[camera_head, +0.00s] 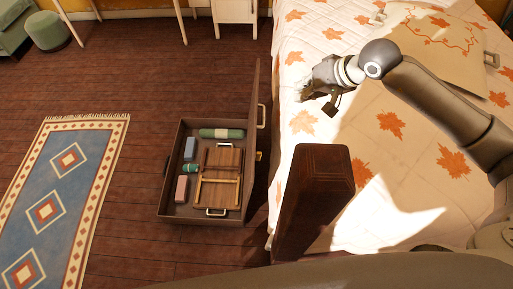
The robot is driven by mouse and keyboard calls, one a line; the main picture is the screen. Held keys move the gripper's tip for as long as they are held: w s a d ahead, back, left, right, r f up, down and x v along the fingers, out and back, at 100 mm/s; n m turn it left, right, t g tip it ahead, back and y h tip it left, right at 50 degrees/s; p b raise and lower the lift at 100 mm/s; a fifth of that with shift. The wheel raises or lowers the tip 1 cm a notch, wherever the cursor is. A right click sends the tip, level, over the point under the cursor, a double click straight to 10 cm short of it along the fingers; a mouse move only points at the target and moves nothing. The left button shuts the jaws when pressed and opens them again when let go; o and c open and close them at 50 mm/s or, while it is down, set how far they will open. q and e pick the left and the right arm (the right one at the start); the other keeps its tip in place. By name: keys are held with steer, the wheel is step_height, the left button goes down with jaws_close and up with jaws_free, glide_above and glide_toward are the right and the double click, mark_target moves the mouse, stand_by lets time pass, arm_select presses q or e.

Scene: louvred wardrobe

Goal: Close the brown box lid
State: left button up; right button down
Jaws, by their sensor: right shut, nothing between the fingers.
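The brown box (176,206) stands open on the wooden floor, left of the bed. Its lid (251,150) stands about upright along the box's right side, next to the bed. Inside the box are a green roll, a wooden folded item, and small pink, grey and green pieces. My right gripper (322,92) is over the bed, right of the lid and apart from it. It is shut and empty. My left gripper is not in view.
The bed (355,130) with a leaf-patterned cover fills the right side. A dark wooden bedpost (312,200) rises in front, near the lid. A blue patterned rug (62,205) lies at left. A green stool (48,32) stands at the far left. Floor between rug and box is clear.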

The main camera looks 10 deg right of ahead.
mark_target(255, 140)
arm_select(q)
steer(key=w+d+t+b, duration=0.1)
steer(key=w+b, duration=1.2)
steer(key=b, duration=0.7)
arm_select(e)
step_height(255, 140, down, 27)
steer(key=w+b, duration=0.1)
steer(key=b, duration=0.5)
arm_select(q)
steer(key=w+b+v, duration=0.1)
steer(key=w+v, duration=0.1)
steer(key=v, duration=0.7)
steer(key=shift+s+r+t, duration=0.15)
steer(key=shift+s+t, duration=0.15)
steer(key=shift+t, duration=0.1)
arm_select(e)
steer(key=w+a+f, duration=0.5)
steer(key=a+f, duration=0.2)
steer(key=a, duration=0.1)
steer(key=shift+w+a+f, duration=0.25)
steer(key=shift+w+a, duration=0.05)
steer(key=shift+a, duration=0.05)
